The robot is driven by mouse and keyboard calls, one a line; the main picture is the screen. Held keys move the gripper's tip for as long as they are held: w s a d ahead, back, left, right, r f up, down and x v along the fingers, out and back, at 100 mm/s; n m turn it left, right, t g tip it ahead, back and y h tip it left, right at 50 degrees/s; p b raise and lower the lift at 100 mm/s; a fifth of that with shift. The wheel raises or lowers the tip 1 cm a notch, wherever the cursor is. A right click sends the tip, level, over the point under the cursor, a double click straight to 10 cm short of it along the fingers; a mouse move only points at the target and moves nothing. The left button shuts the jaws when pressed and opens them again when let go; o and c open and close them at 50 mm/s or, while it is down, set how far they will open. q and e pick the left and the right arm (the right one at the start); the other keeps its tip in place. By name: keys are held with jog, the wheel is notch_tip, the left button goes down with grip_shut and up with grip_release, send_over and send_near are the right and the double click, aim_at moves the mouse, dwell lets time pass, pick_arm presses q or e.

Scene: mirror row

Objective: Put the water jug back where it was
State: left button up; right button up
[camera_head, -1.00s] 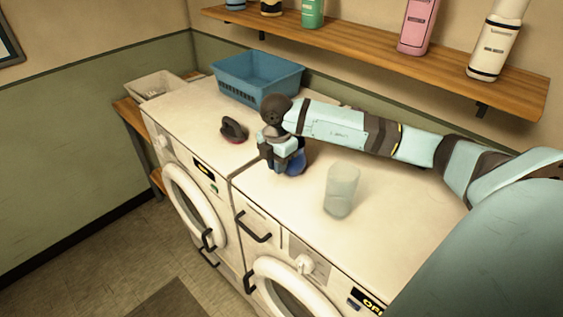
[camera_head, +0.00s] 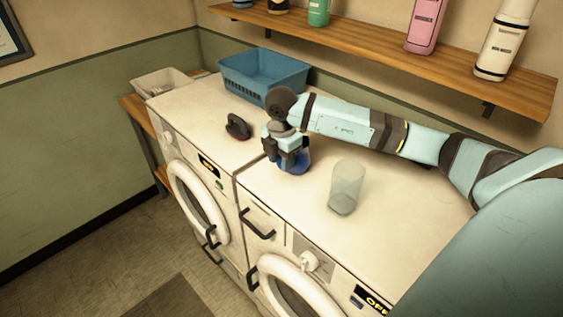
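My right gripper (camera_head: 286,158) points down over the near washing machine's top, close to its left edge. A blue rounded object (camera_head: 300,165), which may be the water jug, shows at and behind its fingers, low on the machine top. The gripper hides much of this object, so I cannot tell whether the fingers are closed on it or only beside it. My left gripper is not in view.
A dark brush-like object (camera_head: 238,127) lies on the left machine's top (camera_head: 195,115). A blue basket (camera_head: 265,75) stands behind, and a pale bin (camera_head: 160,82) at the far left. A wooden shelf (camera_head: 380,45) with bottles hangs above. The front right of the near top is clear.

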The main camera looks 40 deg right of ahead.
notch_tip(320, 180, up, 10)
jog(key=shift+f+b, duration=0.1)
jog(key=shift+b, duration=0.95)
jog(key=shift+r, duration=0.65)
